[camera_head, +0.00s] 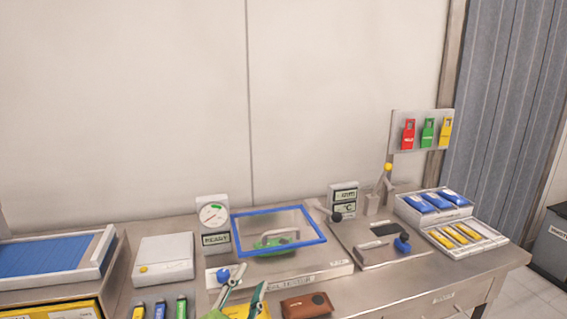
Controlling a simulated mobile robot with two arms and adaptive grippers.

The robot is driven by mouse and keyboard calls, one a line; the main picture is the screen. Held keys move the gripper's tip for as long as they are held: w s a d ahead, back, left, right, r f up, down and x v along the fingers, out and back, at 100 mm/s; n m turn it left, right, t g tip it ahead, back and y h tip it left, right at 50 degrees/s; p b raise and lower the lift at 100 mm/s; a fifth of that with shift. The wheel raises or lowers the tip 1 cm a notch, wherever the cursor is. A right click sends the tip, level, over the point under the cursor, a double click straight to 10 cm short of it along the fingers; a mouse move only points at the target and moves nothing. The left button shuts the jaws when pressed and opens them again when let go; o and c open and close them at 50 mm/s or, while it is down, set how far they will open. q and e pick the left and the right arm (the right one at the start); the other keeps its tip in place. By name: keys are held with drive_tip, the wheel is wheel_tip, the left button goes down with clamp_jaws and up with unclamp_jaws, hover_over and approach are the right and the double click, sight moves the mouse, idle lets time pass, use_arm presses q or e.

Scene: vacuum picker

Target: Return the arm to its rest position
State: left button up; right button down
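Two slim pale and teal fingers, which I take for my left gripper (247,282), rise from the bottom edge, left of centre. Their tips stand apart with nothing visible between them. They show in front of the workbench (375,296), close to the blue knob (223,275) and left of a brown block (306,305). The rest of the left arm is below the picture or hidden. My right gripper is not in view.
A blue-framed clear lid (318,232) covers a chamber with a green item (270,243). A gauge (213,214) stands behind left. A plate with a dark-blue knob (402,243) and trays of blue (440,198) and yellow (467,230) packs lie right. Coloured tags (428,132) hang above.

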use_arm(q)
drive_tip(key=s+a+f+n+g+y, duration=0.2)
drive_tip(key=s+a+f, duration=0.1)
drive_tip(key=f, duration=0.3)
drive_tip(key=s+a+f+n+g+y, duration=0.1)
drive_tip(key=s+a+f+n+g, duration=0.15)
drive_tip(key=a+f, duration=0.2)
drive_tip(key=s+a+f+n+g, duration=0.25)
drive_tip(key=s+f, duration=0.25)
drive_tip(key=s, duration=0.3)
drive_tip(key=s+a+f+n+g+y, duration=0.1)
drive_tip(key=s+f+g, duration=0.35)
drive_tip(key=s, duration=0.45)
drive_tip(key=s+a+f+n+g, duration=0.1)
drive_tip(key=s+a+f+g, duration=0.15)
drive_tip(key=s+f, duration=0.45)
wheel_tip(320, 180, down, 24)
drive_tip(key=s+f+g, duration=0.1)
drive_tip(key=s, duration=0.2)
drive_tip(key=s+a+f+g, duration=0.1)
drive_tip(key=s+a+f, duration=0.1)
drive_tip(key=s+f, duration=1.4)
drive_tip(key=shift+s+a+f+g, duration=0.25)
drive_tip(key=shift+s+a+g, duration=0.1)
drive_tip(key=shift+s, duration=0.2)
